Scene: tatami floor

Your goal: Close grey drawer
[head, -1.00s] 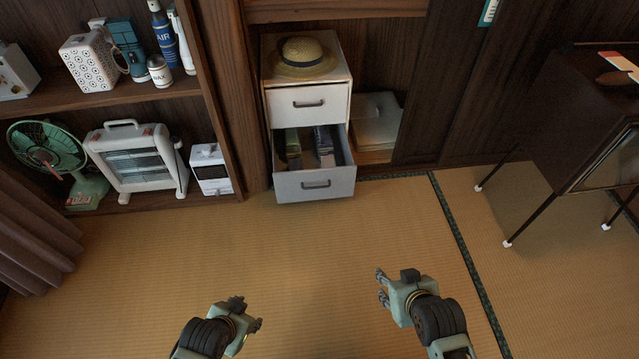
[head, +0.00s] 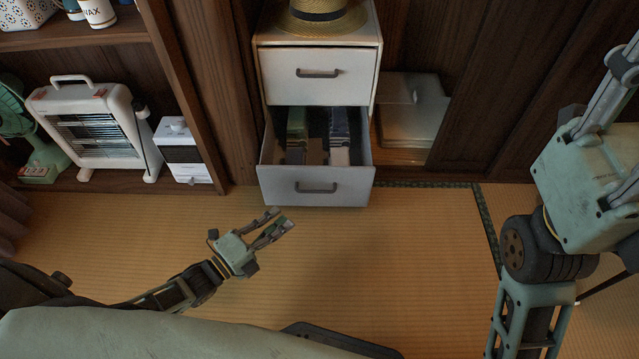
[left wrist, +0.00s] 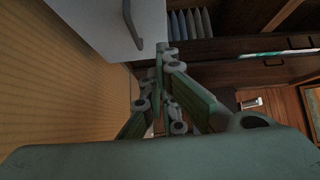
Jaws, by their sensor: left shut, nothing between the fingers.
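The grey drawer (head: 285,190) is the lower drawer of a small cabinet and stands pulled out, with its dark handle on the front. Files or books show inside it. In the left wrist view the drawer front (left wrist: 95,25) and its handle fill the upper left. My left gripper (head: 282,219) is shut and empty, just in front of and below the drawer front, pointing towards it. Its fingertips (left wrist: 167,52) show close to the drawer in the wrist view. My right gripper (head: 607,85) is raised large at the right edge, partly cut off, its fingertips unclear.
The upper white drawer (head: 315,75) is shut, with a straw hat (head: 325,14) on top of the cabinet. A heater (head: 90,130) and a small white box (head: 182,155) stand on the left shelf. Clear tatami floor (head: 400,260) lies in front.

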